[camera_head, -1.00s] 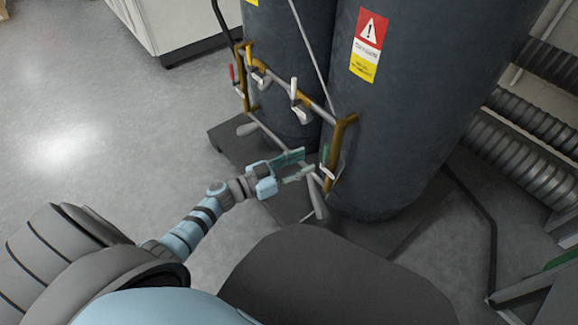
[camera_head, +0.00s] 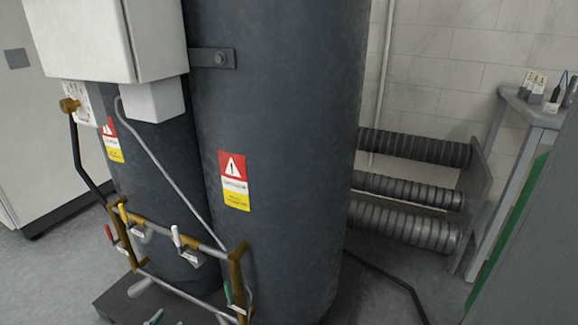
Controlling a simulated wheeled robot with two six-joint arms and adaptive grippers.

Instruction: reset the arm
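My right gripper is not in view. The brass and grey valve frame carries a red handle (camera_head: 108,232), a yellow handle (camera_head: 123,213), a white handle (camera_head: 176,236) and a green handle (camera_head: 228,292).
Two dark tanks (camera_head: 290,130) stand behind the valve frame, with a white box (camera_head: 85,40) at the upper left. Ribbed pipes (camera_head: 415,150) run along the wall at right. Grey floor (camera_head: 50,270) is clear at lower left.

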